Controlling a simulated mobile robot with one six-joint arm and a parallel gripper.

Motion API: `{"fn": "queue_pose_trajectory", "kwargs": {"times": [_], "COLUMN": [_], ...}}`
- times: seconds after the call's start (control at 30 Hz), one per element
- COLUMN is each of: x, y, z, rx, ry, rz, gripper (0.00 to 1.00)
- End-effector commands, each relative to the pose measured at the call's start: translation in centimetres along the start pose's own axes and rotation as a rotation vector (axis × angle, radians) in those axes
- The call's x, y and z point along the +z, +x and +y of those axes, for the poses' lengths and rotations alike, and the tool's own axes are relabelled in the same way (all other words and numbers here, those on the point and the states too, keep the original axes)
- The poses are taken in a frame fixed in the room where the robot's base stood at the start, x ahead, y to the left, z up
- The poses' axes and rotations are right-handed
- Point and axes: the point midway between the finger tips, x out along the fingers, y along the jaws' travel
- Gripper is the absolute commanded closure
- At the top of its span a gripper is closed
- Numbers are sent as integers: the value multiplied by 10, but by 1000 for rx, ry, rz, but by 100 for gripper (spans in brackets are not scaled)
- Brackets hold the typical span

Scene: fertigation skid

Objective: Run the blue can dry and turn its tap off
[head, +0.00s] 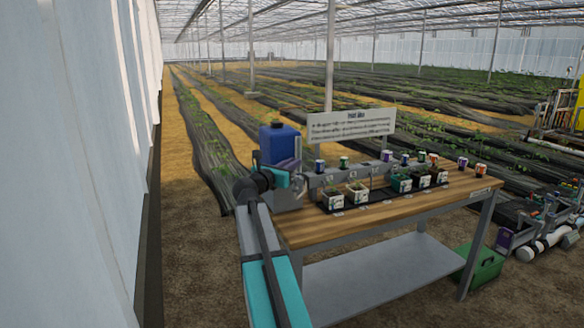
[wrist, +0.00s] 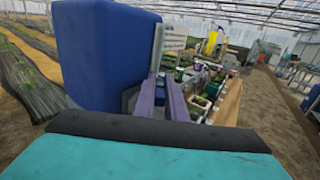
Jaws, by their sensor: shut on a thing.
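The blue can (head: 280,143) stands upright on a grey stand (head: 288,198) at the left end of the wooden bench. In the wrist view the can (wrist: 100,55) fills the upper left, close beside my fingers. My gripper (head: 298,178) is low at the can's right side. Its two purple fingers (wrist: 163,100) are shut on a small part by the can's lower edge, which looks like its tap. The fingers hide most of the tap, so its handle angle cannot be told. The liquid level in the can does not show.
The wooden bench (head: 400,212) holds a row of small planted pots (head: 358,192) and several small coloured tins (head: 387,155) behind them. A sign (head: 351,124) stands at the back. A green box (head: 482,268) is under the right end. Soil floor in front is clear.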

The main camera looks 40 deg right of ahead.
Motion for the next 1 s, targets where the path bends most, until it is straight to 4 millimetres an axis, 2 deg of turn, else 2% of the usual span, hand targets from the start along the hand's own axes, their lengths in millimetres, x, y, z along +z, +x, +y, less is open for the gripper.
{"fn": "queue_pose_trajectory", "kwargs": {"times": [0.03,0.6,1.0], "x": [-10,-9,-8], "y": [-1,0,-1], "z": [4,4,2], "rx": [-30,-367,-539], "ry": [1,0,0], "rz": [15,13,13], "gripper": [100,100,100]}}
